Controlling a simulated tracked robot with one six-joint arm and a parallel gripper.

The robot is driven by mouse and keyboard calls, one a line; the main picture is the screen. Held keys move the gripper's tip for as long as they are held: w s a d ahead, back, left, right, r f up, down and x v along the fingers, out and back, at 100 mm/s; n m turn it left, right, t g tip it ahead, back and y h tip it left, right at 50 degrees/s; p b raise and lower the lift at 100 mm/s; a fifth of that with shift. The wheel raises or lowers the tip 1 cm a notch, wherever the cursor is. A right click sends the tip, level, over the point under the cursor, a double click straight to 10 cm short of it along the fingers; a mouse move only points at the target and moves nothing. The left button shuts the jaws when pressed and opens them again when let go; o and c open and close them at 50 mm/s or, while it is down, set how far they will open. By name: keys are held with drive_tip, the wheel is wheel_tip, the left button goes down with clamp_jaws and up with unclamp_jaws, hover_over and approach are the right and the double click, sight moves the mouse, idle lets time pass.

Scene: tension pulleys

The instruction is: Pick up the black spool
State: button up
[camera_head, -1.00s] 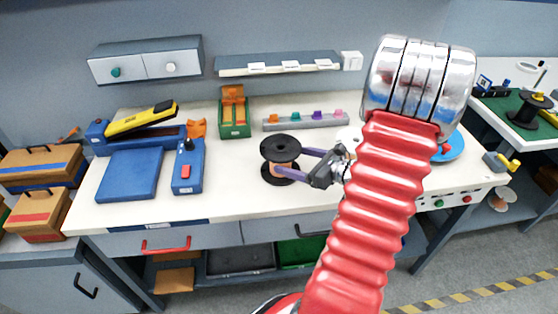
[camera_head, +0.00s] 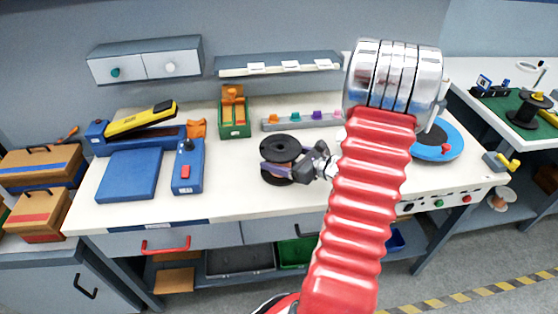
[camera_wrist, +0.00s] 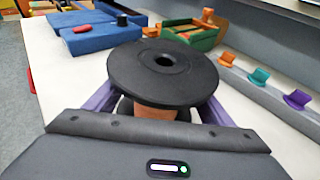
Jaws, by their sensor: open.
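The black spool (camera_head: 280,148) stands upright on the white table, with a black top flange and a copper-brown core. In the wrist view the spool (camera_wrist: 140,72) is close and central, and its top flange hides much of the fingers and the lower flange. My gripper (camera_head: 277,165) reaches in from the right with its purple fingers on either side of the spool's core, below the top flange. The fingers are open, and a gap beside the core shows in the wrist view. Contact at the fingertips is hidden.
A blue control box (camera_head: 188,166) with a red button stands left of the spool. Behind are a green and orange box (camera_head: 234,113) and a grey rail (camera_head: 303,121) with coloured pegs. A blue disc (camera_head: 438,140) lies to the right. The table front is clear.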

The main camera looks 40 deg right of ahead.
drive_tip(key=shift+c, duration=0.5)
drive_tip(key=c, duration=1.6)
drive_tip(key=shift+r, duration=0.15)
wheel_tip(320, 180, up, 10)
idle(0.5)
